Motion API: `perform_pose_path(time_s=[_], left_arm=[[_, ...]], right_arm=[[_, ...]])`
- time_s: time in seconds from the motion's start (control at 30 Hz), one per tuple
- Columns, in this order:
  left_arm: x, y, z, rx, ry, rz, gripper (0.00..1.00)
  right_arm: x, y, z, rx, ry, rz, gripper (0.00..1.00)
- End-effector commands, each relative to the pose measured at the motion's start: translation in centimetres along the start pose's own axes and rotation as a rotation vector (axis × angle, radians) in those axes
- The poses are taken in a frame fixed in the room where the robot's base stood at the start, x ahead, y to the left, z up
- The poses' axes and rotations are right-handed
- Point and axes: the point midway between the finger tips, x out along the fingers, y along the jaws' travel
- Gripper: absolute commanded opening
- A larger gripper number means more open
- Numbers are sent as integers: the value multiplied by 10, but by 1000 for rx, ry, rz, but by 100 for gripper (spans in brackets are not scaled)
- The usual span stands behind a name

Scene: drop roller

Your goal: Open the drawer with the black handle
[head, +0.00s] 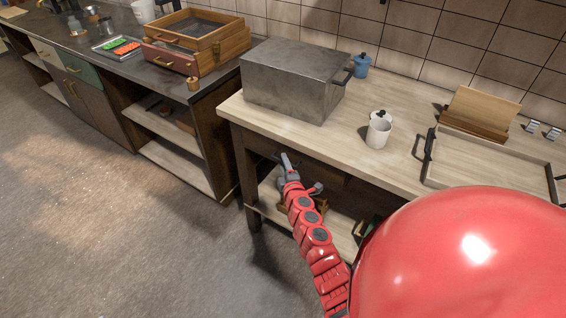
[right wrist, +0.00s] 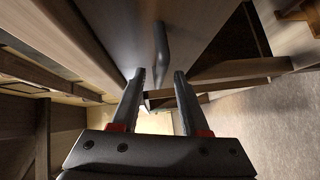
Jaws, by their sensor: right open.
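The wooden table (head: 222,110) has a dark front under its pale top, and my right gripper (head: 288,160) is close to that front. In the right wrist view, a dark bar-shaped handle (right wrist: 161,48) stands out from a smooth drawer front (right wrist: 125,25). My right gripper (right wrist: 158,75) is open, with its two fingers pointing toward the handle. The handle appears just beyond the fingertips, in line with the gap between them. I cannot tell whether they touch. The drawer looks shut, though its edges are hard to see. My left gripper is out of view.
A lower shelf (head: 340,238) lies under the table. Open floor (head: 130,240) is at the left.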

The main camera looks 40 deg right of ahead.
Motion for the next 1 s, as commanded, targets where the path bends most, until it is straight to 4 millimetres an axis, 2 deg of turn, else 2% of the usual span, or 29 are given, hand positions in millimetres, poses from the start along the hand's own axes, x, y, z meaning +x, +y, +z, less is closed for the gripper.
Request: perform_pose_path(time_s=[0.2, 0.53, 0.7, 0.8, 1.0], left_arm=[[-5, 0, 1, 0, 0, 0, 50], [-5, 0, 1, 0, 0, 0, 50], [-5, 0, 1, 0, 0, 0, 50], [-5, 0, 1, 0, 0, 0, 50], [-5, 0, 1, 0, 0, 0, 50]], right_arm=[[16, -1, 1, -1, -1, 0, 45], [18, 0, 0, -1, 1, -1, 45], [18, 0, 0, -1, 1, -1, 14], [18, 0, 0, -1, 1, -1, 0], [18, 0, 0, -1, 1, -1, 0]])
